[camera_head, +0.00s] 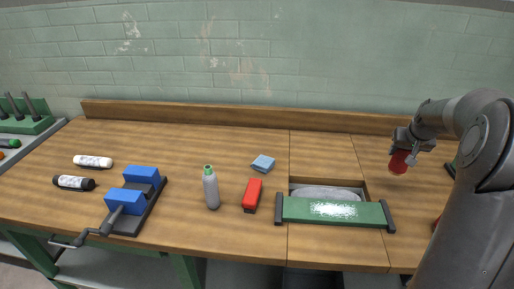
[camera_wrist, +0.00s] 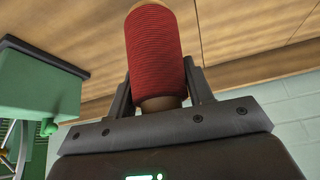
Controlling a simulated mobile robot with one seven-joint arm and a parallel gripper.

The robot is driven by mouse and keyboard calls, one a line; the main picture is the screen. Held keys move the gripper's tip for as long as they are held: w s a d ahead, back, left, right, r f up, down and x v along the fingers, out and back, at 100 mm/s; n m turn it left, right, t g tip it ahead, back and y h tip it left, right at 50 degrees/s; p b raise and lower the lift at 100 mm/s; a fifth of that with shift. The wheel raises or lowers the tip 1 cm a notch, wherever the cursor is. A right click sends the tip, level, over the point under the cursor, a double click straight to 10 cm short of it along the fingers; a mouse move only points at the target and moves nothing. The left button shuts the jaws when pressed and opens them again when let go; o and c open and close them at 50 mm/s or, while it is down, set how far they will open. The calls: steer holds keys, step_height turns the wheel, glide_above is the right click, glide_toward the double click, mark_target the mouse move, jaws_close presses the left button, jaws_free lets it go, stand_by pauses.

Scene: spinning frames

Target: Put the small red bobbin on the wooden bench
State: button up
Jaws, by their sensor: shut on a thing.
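The small red bobbin (camera_wrist: 153,55) is wound with red thread and has a tan core end. In the wrist view it stands between the two fingers of my gripper (camera_wrist: 160,95), which is shut on it. In the head view the red bobbin (camera_head: 399,161) hangs from my gripper (camera_head: 407,150) over the right part of the wooden bench (camera_head: 225,145). It looks to be above the bench top; the exact gap under it cannot be told.
A green-fronted bin (camera_head: 335,212) is set in the bench left of my arm.

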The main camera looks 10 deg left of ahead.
steer(key=w+a+n+y, duration=0.1)
steer(key=w+a+n, duration=0.1)
steer(key=a, duration=1.5)
steer(key=w+a+n+y, duration=0.1)
steer(key=w+a, duration=0.2)
steer(key=a, duration=1.4)
steer(key=s+a+r+n, duration=0.1)
steer(key=s+a, duration=0.2)
steer(key=a, duration=0.8)
steer(key=s+a+n, duration=0.2)
steer(key=s+a, duration=0.2)
steer(key=a, duration=0.6)
steer(key=shift+y, duration=0.5)
steer(key=shift+s+a+f, duration=0.1)
steer(key=shift+a+f, duration=1.7)
steer(key=shift+a, duration=0.25)
steer(key=shift+s+a+f, duration=0.1)
steer(key=shift+a+f, duration=1.65)
steer(key=shift+a, duration=0.25)
steer(key=shift+s+a+f, duration=0.1)
steer(key=shift+a+f, duration=1.7)
steer(key=shift+a, duration=0.25)
steer(key=shift+f, duration=0.15)
steer(key=o, duration=1.1)
